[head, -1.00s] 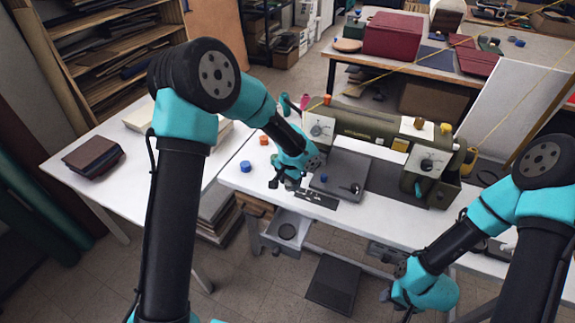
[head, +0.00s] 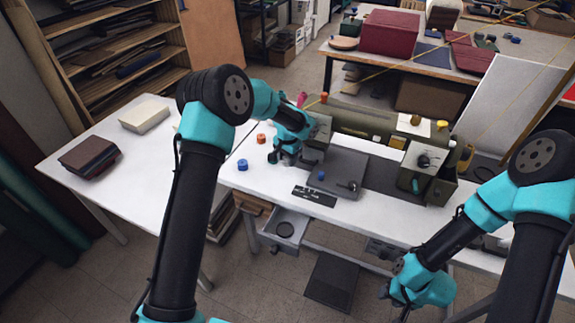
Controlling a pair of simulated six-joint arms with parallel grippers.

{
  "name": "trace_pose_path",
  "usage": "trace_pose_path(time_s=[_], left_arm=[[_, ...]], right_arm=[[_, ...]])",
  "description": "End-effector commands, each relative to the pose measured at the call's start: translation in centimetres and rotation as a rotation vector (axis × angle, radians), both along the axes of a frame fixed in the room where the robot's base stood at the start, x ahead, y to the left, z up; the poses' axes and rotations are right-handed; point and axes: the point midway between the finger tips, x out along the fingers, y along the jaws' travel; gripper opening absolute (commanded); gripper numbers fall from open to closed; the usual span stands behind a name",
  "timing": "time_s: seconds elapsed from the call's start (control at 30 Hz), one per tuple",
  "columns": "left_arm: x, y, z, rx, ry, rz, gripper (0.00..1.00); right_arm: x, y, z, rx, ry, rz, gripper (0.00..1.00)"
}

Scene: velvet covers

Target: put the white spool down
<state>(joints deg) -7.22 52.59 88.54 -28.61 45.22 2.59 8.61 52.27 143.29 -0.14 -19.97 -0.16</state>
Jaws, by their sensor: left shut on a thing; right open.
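My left gripper (head: 282,161) is low over the white sewing table (head: 238,178), left of the sewing machine's grey plate (head: 338,172). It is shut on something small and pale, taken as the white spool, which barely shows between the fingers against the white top. I cannot tell whether it touches the table. A blue spool (head: 243,165) and an orange spool (head: 261,139) stand left of the gripper. My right gripper (head: 396,297) is open and empty, low in front of the table's front edge.
The green sewing machine (head: 365,128) stands behind, with a blue piece (head: 321,175) on its plate. A dark ruler-like strip (head: 314,196) lies in front. An open drawer (head: 288,228) hangs below. A side table (head: 150,190) holds dark books (head: 89,157) and a cream block (head: 145,116).

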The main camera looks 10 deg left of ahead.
Motion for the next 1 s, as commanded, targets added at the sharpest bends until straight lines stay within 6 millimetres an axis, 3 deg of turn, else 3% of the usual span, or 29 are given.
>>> trace_pose_path(time_s=[0.4, 0.8, 0.83, 1.0], left_arm=[[0.0, 0.0, -3.4, 0.0, 0.001, 0.0, 0.21], [0.0, 0.0, -3.8, 0.0, 0.0, 0.0, 0.21], [0.0, 0.0, -3.8, 0.0, 0.0, 0.0, 0.45], [0.0, 0.0, -3.8, 0.0, 0.0, 0.0, 0.61]], right_arm=[[0.0, 0.0, 0.0, 0.0, 0.0, 0.0, 0.43], [0.0, 0.0, 0.0, 0.0, 0.0, 0.0, 0.43], [0.0, 0.0, 0.0, 0.0, 0.0, 0.0, 0.43], [0.0, 0.0, 0.0, 0.0, 0.0, 0.0, 0.43]])
